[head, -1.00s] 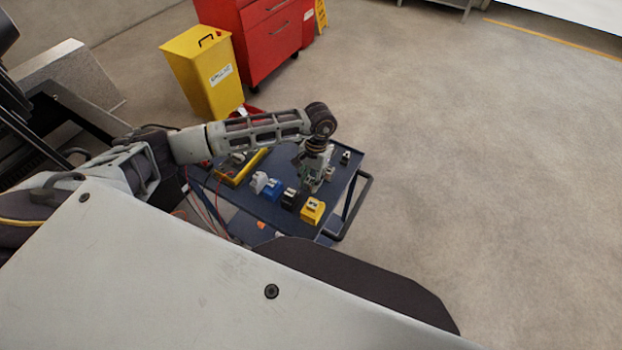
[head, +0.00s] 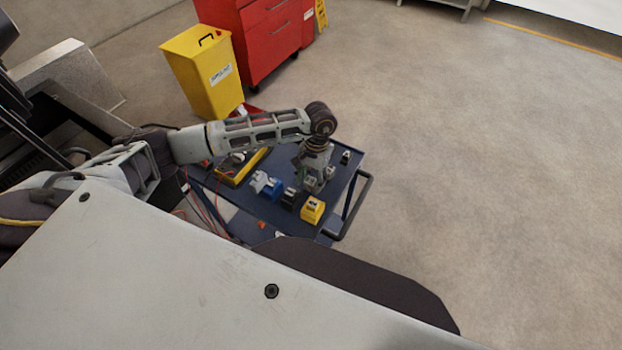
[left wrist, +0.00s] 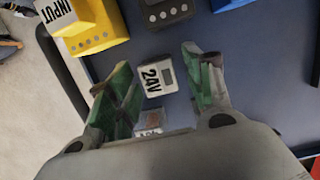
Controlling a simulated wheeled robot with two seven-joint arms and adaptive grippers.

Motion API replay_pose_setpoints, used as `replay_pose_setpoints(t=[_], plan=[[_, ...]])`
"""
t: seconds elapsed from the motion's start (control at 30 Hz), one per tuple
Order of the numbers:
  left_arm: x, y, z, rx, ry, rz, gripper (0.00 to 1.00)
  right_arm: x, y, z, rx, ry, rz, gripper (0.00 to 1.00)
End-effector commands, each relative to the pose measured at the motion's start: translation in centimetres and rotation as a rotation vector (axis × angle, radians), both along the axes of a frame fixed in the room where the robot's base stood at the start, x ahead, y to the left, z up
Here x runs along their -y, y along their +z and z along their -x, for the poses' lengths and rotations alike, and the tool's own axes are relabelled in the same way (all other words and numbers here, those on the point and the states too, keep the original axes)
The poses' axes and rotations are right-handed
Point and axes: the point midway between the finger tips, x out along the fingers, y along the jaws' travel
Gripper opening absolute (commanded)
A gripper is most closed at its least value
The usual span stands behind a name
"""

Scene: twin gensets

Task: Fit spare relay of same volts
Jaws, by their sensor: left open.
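A block with a white face marked "24V" (left wrist: 152,78) sits between the spread fingers of my left gripper (left wrist: 158,66) in the left wrist view. The fingers stand apart from its sides, and the gripper is open. A smaller item with a white label (left wrist: 149,131) lies nearer the gripper's palm, partly hidden by it. In the head view my left gripper (head: 317,183) points down over the blue cart top, beside the black block (head: 289,198) and the yellow block (head: 312,210), and hides the 24V block. My right gripper is not in view.
A blue block (head: 271,189), a white block (head: 257,182) and a yellow-edged meter (head: 240,165) stand on the cart (head: 340,175). A small dark item (head: 345,157) stands near its far edge. A yellow bin (head: 204,75) and red cabinet (head: 268,40) stand behind. Floor right is clear.

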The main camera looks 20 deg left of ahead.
Motion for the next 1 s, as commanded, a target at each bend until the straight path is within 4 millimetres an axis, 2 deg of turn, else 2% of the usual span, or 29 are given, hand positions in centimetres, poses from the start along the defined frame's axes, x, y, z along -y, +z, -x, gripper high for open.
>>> replay_pose_setpoints(t=[0.07,0.27,0.8,1.0], plan=[[0.0,0.3,0.0,0.000,0.000,0.000,0.51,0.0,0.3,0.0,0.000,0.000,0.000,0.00],[0.1,2.3,-0.5,0.003,-0.001,0.001,0.51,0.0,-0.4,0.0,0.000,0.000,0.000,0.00],[0.3,9.2,-1.9,0.002,-0.001,0.000,0.51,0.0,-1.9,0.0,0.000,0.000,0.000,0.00],[0.3,11.1,-2.3,0.002,0.000,0.000,0.51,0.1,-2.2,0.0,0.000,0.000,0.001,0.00]])
